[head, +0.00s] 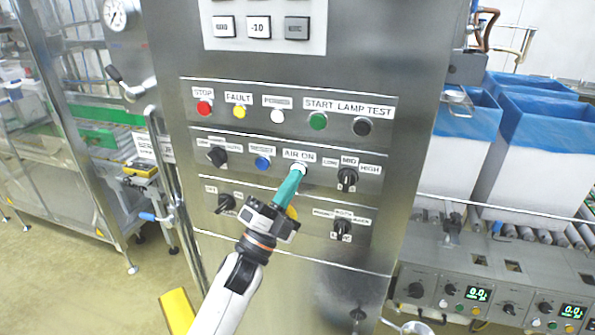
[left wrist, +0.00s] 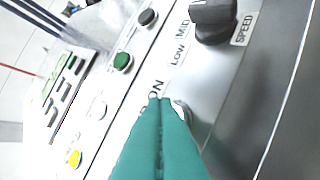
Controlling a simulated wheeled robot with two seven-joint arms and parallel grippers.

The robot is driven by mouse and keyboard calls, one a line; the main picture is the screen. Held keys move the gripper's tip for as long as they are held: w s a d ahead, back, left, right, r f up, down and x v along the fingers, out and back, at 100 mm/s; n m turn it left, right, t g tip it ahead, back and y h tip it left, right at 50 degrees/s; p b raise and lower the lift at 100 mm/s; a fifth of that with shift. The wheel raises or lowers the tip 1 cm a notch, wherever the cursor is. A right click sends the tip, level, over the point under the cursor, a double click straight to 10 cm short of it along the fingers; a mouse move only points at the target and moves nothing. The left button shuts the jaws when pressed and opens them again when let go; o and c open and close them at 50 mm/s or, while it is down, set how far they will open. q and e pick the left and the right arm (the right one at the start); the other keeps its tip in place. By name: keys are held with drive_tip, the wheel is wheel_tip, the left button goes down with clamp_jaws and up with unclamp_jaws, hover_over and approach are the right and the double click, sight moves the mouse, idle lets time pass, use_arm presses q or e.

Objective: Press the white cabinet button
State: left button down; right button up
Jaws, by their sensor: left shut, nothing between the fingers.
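The steel cabinet (head: 395,150) fills the middle of the head view. A white button (head: 300,166) sits under the AIR ON label in its middle row, partly covered by my left gripper. In the left wrist view this white button (left wrist: 182,108) shows just right of the fingertips. My left gripper (head: 297,176) has teal fingers, shut with nothing between them, the tips at or very near the button; contact cannot be told. Another white button (head: 277,116) sits in the row above, apart from the gripper; it also shows in the left wrist view (left wrist: 98,108). My right gripper is not in view.
A blue button (head: 262,163) and a black MID knob (head: 347,178) flank the AIR ON button. Red (head: 204,107), yellow (head: 239,111), green (head: 318,121) and black (head: 362,126) buttons line the upper row. Blue-lined boxes (head: 540,140) stand at right.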

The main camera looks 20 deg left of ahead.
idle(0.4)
use_arm(q)
drive_tip(key=shift+s, duration=0.75)
drive_tip(key=s+p, duration=0.1)
drive_tip(key=s, duration=0.4)
drive_tip(key=shift+a, duration=0.1)
idle(0.5)
